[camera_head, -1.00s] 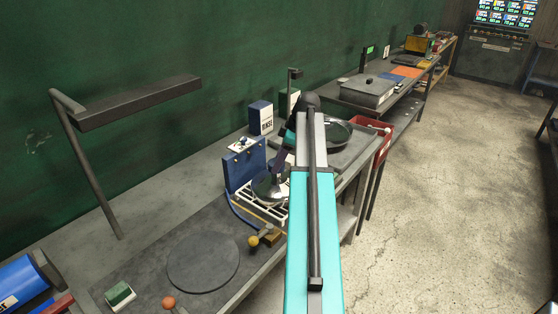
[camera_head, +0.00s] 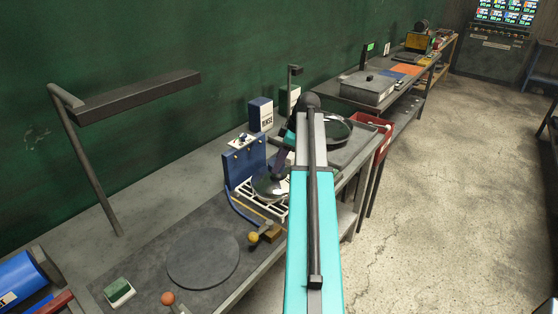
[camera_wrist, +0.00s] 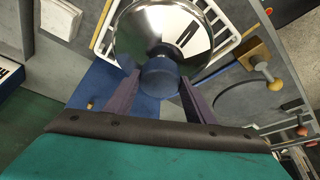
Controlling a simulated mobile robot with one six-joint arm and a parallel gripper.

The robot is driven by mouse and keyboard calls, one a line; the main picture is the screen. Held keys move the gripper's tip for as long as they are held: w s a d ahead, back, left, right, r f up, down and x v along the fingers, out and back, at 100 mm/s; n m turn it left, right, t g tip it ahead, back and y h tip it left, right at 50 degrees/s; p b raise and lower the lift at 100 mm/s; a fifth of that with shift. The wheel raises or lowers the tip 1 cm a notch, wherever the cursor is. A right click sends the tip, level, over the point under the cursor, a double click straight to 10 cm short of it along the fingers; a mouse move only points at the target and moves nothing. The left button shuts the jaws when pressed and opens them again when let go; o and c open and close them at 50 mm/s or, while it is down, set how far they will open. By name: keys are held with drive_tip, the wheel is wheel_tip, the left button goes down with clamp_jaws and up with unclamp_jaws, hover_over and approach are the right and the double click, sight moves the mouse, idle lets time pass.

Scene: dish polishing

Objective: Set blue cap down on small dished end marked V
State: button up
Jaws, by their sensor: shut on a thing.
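The blue cap (camera_wrist: 160,77) sits between the purple fingers of my gripper (camera_wrist: 159,80) in the wrist view, and the gripper is shut on it. Just beyond the cap is a shiny, round dished end (camera_wrist: 150,28) with a narrow dark mark that looks like a V. The cap overlaps its near edge in the picture; I cannot tell whether they touch. In the head view the dished end (camera_head: 266,185) rests on a white rack, with my gripper (camera_head: 279,170) over it.
A larger dark dish (camera_head: 340,130) lies behind my arm. A round grey pad (camera_head: 203,258), yellow ball knob (camera_head: 253,237) and green-white block (camera_head: 119,291) are nearer. A lamp-like bar (camera_head: 140,100) overhangs the bench.

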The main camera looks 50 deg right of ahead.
drive_tip(key=o, duration=1.1)
drive_tip(key=b+v, duration=0.3)
drive_tip(key=v, duration=1)
drive_tip(key=shift+r+b, duration=0.35)
drive_tip(key=shift+s+d, duration=0.1)
